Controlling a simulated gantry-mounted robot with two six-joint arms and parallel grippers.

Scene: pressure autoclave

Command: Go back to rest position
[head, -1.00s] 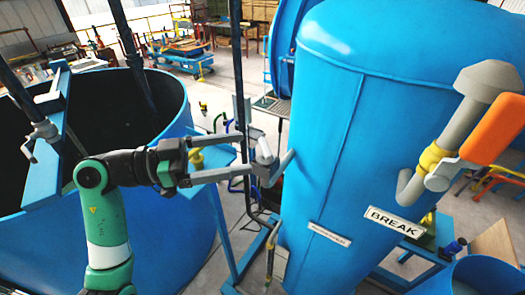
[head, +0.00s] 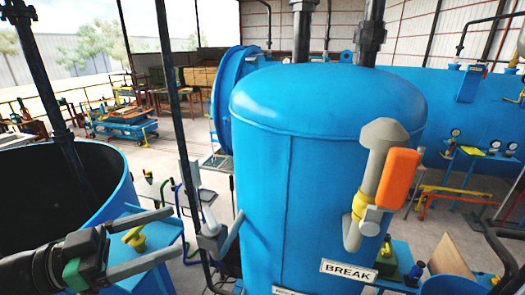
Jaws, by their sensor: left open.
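My left gripper (head: 178,231) is at the lower left of the head view, its two grey fingers spread apart and pointing right. Nothing is held between them. A yellow valve handle (head: 133,238) on a blue stand shows between the fingers; I cannot tell its exact distance from them. The grey lever fitting (head: 213,238) by the blue tank stands to the right of the fingertips, apart from them in the picture. My right gripper is not in view.
The tall blue tank (head: 320,165) fills the middle. An orange-handled grey valve (head: 375,180) and a BREAK label (head: 348,271) are on its right. An open blue vat (head: 112,185) is at the left. A dark vertical pole (head: 172,100) stands between vat and tank.

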